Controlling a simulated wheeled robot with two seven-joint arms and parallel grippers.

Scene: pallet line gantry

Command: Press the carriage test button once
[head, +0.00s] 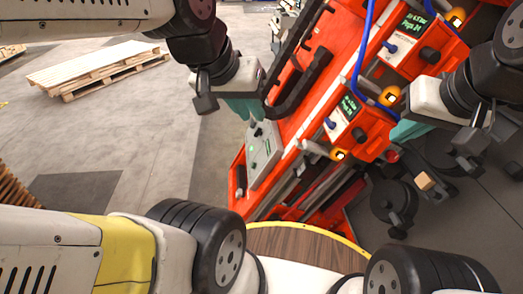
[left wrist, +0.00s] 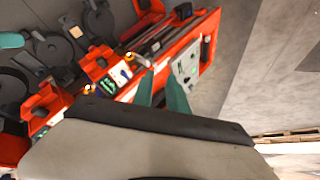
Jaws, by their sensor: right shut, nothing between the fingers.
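A pale grey control plate (head: 263,153) with a dark knob and small green marks is fixed to the red gantry frame (head: 238,183). It also shows in the left wrist view (left wrist: 186,68), just beyond my fingertips. I cannot read which control is the carriage test button. My left gripper (head: 254,120) hangs just above the plate's upper end in the head view. Its two teal fingers stand apart in the left wrist view (left wrist: 161,85), with nothing seen between them. My right gripper (head: 402,131) is shut and empty, beside the red control boxes at right.
Red boxes with small screens (head: 350,104) (head: 413,20), dark knobs and amber lamps (head: 389,96) line the frame. A blue cable (head: 361,60) runs along it. Black reels (head: 393,197) stand at right. A wooden pallet (head: 95,68) lies on open floor at left.

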